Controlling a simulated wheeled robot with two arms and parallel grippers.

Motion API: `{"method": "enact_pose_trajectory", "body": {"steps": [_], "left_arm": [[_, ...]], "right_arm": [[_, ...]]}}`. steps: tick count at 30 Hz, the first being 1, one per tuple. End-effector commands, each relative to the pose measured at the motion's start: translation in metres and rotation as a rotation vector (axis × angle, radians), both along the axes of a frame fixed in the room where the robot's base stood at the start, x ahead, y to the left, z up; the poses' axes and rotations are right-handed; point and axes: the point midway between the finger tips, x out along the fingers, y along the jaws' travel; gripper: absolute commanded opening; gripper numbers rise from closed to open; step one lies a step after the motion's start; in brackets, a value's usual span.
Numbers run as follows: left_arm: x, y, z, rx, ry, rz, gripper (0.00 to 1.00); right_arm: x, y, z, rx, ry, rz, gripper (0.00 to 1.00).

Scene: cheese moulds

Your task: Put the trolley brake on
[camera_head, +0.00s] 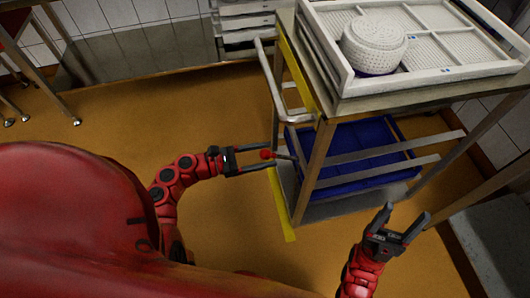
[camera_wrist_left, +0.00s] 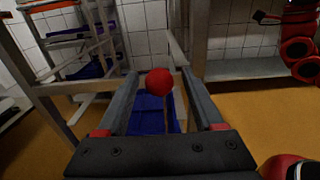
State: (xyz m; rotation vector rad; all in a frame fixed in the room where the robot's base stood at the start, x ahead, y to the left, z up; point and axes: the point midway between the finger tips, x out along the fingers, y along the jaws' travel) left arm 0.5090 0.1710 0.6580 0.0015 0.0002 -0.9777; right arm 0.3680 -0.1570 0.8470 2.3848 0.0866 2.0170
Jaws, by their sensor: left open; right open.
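The trolley (camera_head: 313,168) stands right of centre in the head view. A red ball knob (camera_head: 266,154) on a thin dark lever (camera_head: 285,157) sticks out from its near left side. My left gripper (camera_head: 271,157) is open, with its fingers either side of the knob near the tips. In the left wrist view the knob (camera_wrist_left: 159,82) shows between the two open fingers, with a gap on each side; its lever (camera_wrist_left: 165,105) runs below it. My right gripper (camera_head: 407,212) is open and empty, in front of the trolley's lower shelf.
A white tray (camera_head: 440,72) with a white perforated mould (camera_head: 374,44) sits on the trolley top. A blue crate (camera_head: 345,140) is on the lower shelf. A pale handle (camera_head: 268,80) juts from the trolley's left end. The floor (camera_head: 150,110) to the left is clear.

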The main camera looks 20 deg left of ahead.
Motion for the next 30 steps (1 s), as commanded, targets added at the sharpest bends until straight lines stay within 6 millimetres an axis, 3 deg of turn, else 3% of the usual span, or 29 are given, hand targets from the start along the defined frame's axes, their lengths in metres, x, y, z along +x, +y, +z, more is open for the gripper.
{"method": "enact_pose_trajectory", "body": {"steps": [10, 21, 30], "left_arm": [[0.0026, -0.0032, -0.0002, -0.001, 0.001, 0.002, 0.67], [0.0025, -0.003, -0.0002, -0.001, 0.001, 0.002, 0.0], [0.0024, -0.003, -0.0001, -0.001, 0.001, 0.001, 0.0]], "right_arm": [[0.0, 0.0, 0.0003, 0.0, 0.0, 0.0, 0.67], [0.0, 0.0, 0.0003, 0.0, 0.0, 0.0, 0.67], [0.0, 0.0, 0.0003, 0.0, 0.0, 0.0, 0.67]]}}
